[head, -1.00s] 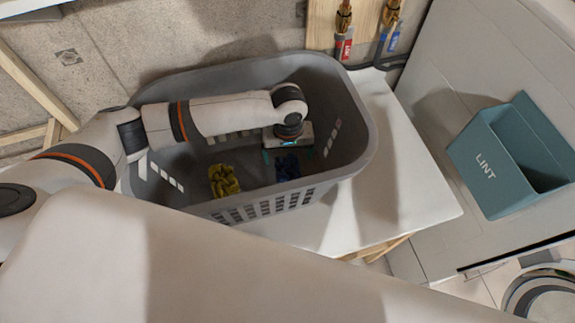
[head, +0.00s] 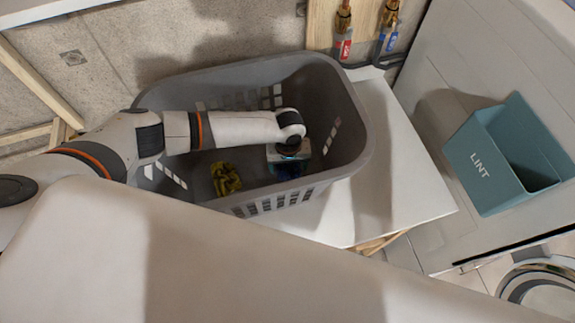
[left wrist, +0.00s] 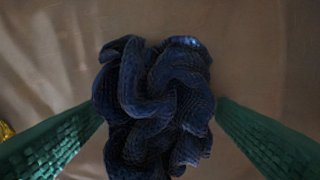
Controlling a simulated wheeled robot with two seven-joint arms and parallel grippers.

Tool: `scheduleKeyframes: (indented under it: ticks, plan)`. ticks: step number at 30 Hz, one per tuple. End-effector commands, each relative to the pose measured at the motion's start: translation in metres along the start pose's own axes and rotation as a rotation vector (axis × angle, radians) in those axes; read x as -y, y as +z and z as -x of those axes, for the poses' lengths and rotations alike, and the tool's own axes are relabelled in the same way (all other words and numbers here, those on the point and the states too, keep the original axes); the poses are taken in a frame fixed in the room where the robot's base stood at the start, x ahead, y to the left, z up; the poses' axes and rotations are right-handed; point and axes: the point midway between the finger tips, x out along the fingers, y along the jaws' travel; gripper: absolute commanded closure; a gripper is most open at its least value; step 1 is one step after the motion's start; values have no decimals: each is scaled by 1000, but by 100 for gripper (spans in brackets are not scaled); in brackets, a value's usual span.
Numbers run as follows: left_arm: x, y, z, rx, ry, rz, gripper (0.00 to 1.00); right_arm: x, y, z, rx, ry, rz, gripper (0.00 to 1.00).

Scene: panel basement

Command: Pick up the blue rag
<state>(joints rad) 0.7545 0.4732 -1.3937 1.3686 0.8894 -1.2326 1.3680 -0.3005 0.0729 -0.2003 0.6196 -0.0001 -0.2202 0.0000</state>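The blue rag (head: 290,173) lies crumpled on the floor of the grey laundry basket (head: 350,112), mostly hidden under my left gripper in the head view. In the left wrist view the dark blue rag (left wrist: 155,100) fills the middle. My left gripper (left wrist: 160,110) has its two green fingers apart, one on each side of the rag, with the tips close to its edges. I cannot tell whether they touch it. In the head view my left gripper (head: 288,168) points down inside the basket. My right gripper is not in view.
A yellow rag (head: 225,178) lies in the basket left of the blue one, its edge also in the left wrist view (left wrist: 5,131). The basket walls surround my gripper. The basket stands on a white top (head: 400,170). A teal lint bin (head: 488,165) is at the right.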

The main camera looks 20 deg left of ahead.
Motion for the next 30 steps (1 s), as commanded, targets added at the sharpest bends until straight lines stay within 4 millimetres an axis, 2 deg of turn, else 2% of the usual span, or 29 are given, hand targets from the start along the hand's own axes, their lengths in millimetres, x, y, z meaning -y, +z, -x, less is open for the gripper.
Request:
scheduleKeyframes:
  ticks: [1, 6, 17, 20, 30]
  plan:
    - [0, 0, 0, 0, 0, 0, 30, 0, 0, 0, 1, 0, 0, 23]
    - [0, 0, 0, 0, 0, 0, 56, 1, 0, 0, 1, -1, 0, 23]
    - [1, 1, 6, 0, -2, 0, 56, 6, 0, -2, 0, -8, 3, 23]
    - [1, 1, 19, 1, -4, -1, 56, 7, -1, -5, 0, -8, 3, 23]
    - [1, 1, 84, 1, -4, 0, 56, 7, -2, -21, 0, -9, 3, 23]
